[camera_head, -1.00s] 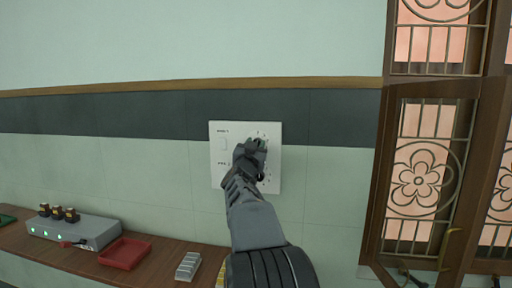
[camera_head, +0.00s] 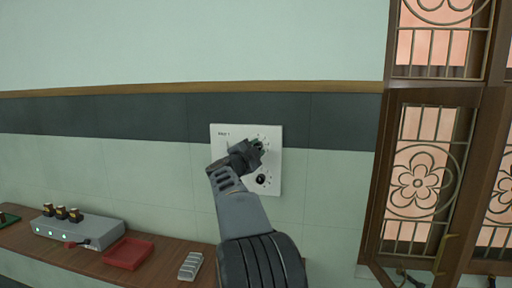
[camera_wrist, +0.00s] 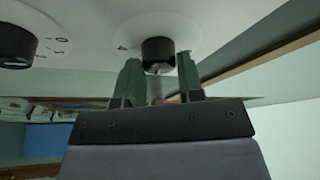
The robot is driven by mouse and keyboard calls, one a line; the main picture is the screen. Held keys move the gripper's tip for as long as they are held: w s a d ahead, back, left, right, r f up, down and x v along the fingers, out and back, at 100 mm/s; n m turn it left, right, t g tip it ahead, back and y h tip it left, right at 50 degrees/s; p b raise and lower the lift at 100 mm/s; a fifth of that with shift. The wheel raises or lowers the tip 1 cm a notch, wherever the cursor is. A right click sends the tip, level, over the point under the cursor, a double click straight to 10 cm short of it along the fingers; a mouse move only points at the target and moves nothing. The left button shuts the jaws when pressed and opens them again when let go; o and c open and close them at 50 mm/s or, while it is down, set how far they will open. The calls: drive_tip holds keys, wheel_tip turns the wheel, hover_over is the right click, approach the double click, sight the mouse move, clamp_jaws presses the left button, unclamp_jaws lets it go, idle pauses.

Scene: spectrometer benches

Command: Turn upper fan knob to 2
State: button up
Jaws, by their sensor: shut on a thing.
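A white switch plate (camera_head: 219,151) is on the wall, with fan knobs on its right side. My gripper (camera_head: 257,146) is at the upper knob and hides it in the head view. In the wrist view the upper fan knob (camera_wrist: 158,52), black and round, sits between the two fingers of my gripper (camera_wrist: 158,68), which is shut on it. A printed 4 shows beside this knob; its pointer setting cannot be read. The lower black knob (camera_head: 261,179) is free below my gripper; it also shows in the wrist view (camera_wrist: 16,45) at the left edge.
A wooden bench (camera_head: 70,260) runs along the wall below, with a grey box (camera_head: 80,230), a red tray (camera_head: 127,253) and a small grey block (camera_head: 190,266). A window with an open wooden frame (camera_head: 375,180) stands to the right.

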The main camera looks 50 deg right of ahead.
drive_tip(key=shift+m+y, duration=0.3)
drive_tip(key=shift+m, duration=0.4)
drive_tip(key=o, duration=0.9)
drive_tip(key=b+v, duration=0.3)
drive_tip(key=v, duration=1.1)
drive_tip(key=shift+w, duration=0.15)
